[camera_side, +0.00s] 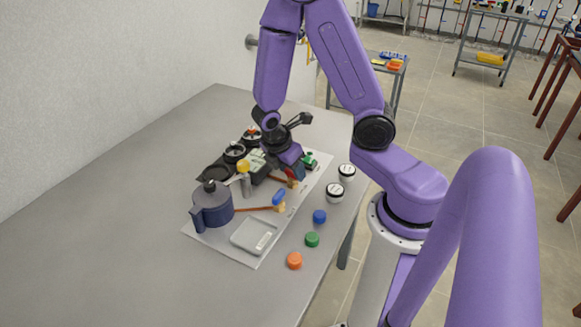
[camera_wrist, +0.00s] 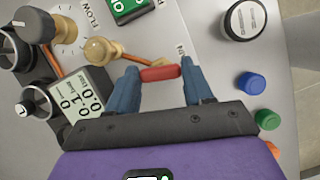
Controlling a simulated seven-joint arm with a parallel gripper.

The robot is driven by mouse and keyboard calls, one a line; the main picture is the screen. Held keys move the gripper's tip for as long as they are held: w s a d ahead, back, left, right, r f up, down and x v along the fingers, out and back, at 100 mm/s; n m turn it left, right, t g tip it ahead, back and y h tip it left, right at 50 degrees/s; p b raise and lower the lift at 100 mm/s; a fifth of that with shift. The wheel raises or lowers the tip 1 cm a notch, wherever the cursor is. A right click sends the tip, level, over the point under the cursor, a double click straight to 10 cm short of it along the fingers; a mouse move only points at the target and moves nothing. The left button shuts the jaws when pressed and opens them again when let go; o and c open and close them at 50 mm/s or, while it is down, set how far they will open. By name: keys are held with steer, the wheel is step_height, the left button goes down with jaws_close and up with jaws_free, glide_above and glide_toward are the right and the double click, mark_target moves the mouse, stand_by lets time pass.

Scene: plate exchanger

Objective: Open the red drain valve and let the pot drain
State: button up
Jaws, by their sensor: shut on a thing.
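The red drain valve handle (camera_wrist: 160,73) lies between my fingertips, with a finger at each end, in the wrist view. My gripper (camera_wrist: 160,70) is shut on it; it also shows in the side view (camera_side: 293,166), low over the panel. A copper pipe (camera_wrist: 133,57) runs from a brass fitting (camera_wrist: 100,50) toward the red handle. The pot (camera_side: 216,208), dark blue-grey with a lid and handle, stands at the near left in the side view. The wrist view does not show the pot. Whether water flows cannot be seen.
A blue handle (camera_side: 279,197) sits near the pot on another copper pipe. A white scale (camera_side: 254,234) lies in front. Blue (camera_side: 319,216), green (camera_side: 312,239) and orange (camera_side: 294,260) caps and two black-and-white ones (camera_side: 334,191) line the right edge. The table's left is clear.

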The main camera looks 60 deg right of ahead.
steer(key=shift+n+t, duration=0.6)
steer(key=shift+n, duration=0.7)
steer(key=o, duration=1)
steer(key=shift+o, duration=0.2)
steer(key=shift+r, duration=0.15)
steer(key=v, duration=1.7)
steer(key=shift+a, duration=0.3)
steer(key=shift+s, duration=0.15)
steer(key=s+a+f+m+y, duration=0.1)
steer(key=s+a+m+y, duration=0.1)
steer(key=s, duration=0.5)
steer(key=s+a+f+m+y, duration=0.1)
steer(key=s+a+m+y, duration=0.1)
steer(key=s, duration=0.4)
steer(key=shift+s+a+m+y, duration=0.35)
steer(key=shift+a+m, duration=0.25)
steer(key=shift+a, duration=0.4)
